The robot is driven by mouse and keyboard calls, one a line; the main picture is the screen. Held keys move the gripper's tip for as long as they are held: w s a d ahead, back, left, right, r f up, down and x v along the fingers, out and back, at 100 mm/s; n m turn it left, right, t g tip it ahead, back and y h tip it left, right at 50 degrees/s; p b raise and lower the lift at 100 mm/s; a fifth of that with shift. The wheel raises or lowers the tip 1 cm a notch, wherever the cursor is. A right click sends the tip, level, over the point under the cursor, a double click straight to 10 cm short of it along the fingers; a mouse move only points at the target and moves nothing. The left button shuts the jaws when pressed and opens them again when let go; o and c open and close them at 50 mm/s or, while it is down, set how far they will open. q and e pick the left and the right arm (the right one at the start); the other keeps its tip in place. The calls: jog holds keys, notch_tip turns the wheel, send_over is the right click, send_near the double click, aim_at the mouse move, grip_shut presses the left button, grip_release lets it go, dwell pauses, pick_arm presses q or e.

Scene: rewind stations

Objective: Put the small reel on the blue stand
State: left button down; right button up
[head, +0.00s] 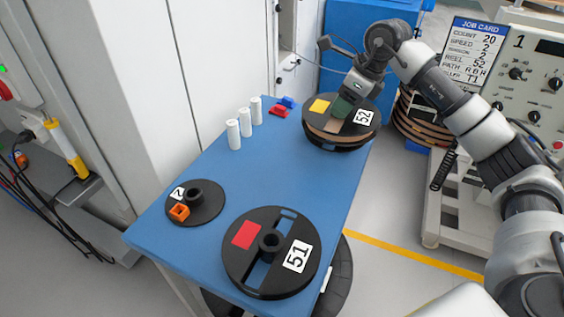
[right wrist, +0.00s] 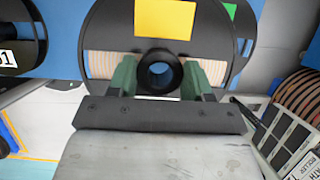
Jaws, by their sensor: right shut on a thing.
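My right gripper (head: 343,108) reaches in at the far end of a blue-topped table (head: 262,165). Its green fingers are shut on the black hub of reel 52 (head: 322,122), a black reel with a yellow label and tan windings. In the right wrist view the hub (right wrist: 159,72) sits between the fingers. A second reel with a green label (right wrist: 228,10) lies behind it. A small black disc (head: 207,211) with a raised hub and an orange square ring lies at the table's left. I cannot make out a separate blue stand. My left gripper is out of view.
Reel 51 (head: 239,267) with a red label lies at the near end. Several white cylinders (head: 233,134) stand along the left edge, near small red (head: 279,111) and blue (head: 288,102) pieces. A control panel (head: 533,80) stands at right. The table's middle is clear.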

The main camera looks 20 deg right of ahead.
jog(key=s+a+f, duration=0.1)
jog(key=a+f, duration=0.1)
jog(key=a, duration=0.1)
jog(key=s+a+f, duration=0.2)
jog(key=a, duration=0.1)
jog(key=s+a+f, duration=0.1)
jog(key=a+f, duration=0.1)
jog(key=a, duration=0.2)
jog(key=shift+s+a+f, duration=0.1)
jog(key=shift+s+f, duration=0.1)
jog(key=shift+s, duration=0.1)
notch_tip(320, 180, down, 3)
jog(key=shift+f, duration=0.45)
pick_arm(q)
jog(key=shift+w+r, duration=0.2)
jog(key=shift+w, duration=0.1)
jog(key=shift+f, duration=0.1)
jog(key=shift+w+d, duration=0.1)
pick_arm(e)
jog(key=o, duration=1.2)
jog(key=shift+c, duration=0.2)
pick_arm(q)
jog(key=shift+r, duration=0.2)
